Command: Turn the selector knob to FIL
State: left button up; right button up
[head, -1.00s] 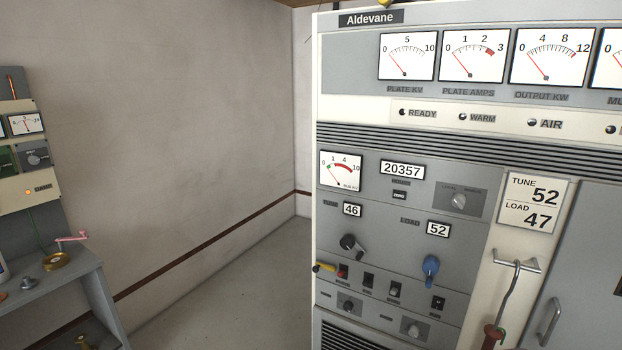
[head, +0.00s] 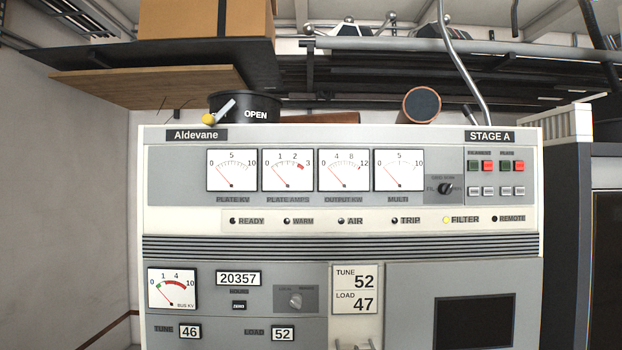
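A small black selector knob (head: 446,188) sits on a dark grey plate on the upper right of the Aldevane cabinet (head: 300,133), right of the MULTI meter (head: 399,170). Small lettering surrounds the knob; a mark at its left seems to read FIL, and the rest is too small to read surely. I cannot tell surely which mark its pointer faces. Neither of my grippers is in the head view.
Red and green buttons (head: 488,166) are just right of the knob. An OPEN-marked black container (head: 244,107) and a dark cylinder (head: 421,105) lie on the cabinet top. Shelves and pipes hang above. A dark rack (head: 568,240) stands at the right.

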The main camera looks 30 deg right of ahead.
aim_at(443, 189)
jog(key=z, duration=2)
